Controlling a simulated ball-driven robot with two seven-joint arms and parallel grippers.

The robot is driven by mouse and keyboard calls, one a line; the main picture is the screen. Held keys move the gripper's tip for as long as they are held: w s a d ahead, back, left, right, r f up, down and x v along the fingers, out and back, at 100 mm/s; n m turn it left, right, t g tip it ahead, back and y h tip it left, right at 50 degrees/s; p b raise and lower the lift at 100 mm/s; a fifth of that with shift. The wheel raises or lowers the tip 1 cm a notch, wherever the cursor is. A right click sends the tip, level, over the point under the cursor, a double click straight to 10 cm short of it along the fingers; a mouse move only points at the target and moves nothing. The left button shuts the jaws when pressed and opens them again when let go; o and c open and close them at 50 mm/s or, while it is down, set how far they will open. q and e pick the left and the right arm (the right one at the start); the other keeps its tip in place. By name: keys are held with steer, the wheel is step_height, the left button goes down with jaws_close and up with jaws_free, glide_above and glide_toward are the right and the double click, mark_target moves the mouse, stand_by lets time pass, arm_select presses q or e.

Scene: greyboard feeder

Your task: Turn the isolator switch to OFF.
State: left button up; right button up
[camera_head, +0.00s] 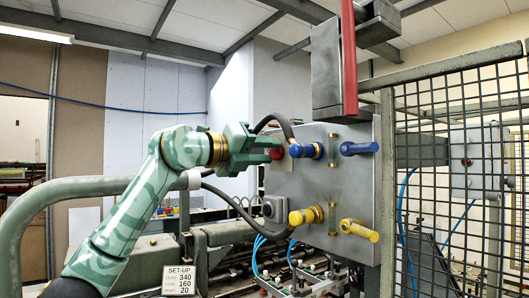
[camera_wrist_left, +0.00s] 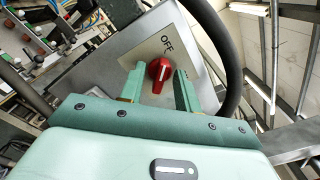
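The isolator switch is a red knob (camera_head: 275,153) on the left side of a grey metal panel (camera_head: 320,185). In the left wrist view the red knob (camera_wrist_left: 160,71) sits on a pale plate (camera_wrist_left: 150,52) printed OFF, and carries a white line running over its near part. I cannot tell which end of the line is the pointer. My left gripper (camera_head: 272,150) reaches in from the left at the knob. In the wrist view its fingers (camera_wrist_left: 160,82) stand one on each side of the knob, with a visible gap. My right gripper is not in view.
Blue handles (camera_head: 360,148) and yellow handles (camera_head: 358,230) stick out of the panel to the right and below. A dark hose (camera_head: 281,123) arches close above the gripper. A mesh fence (camera_head: 460,190) stands right. A SET-UP sign (camera_head: 180,280) is low in front.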

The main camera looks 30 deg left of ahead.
arm_select(q)
steer(key=b+v, duration=0.4)
steer(key=v, duration=1.2)
steer(key=shift+s+a, duration=0.1)
steer(key=shift+s, duration=0.05)
steer(key=shift+f, duration=0.1)
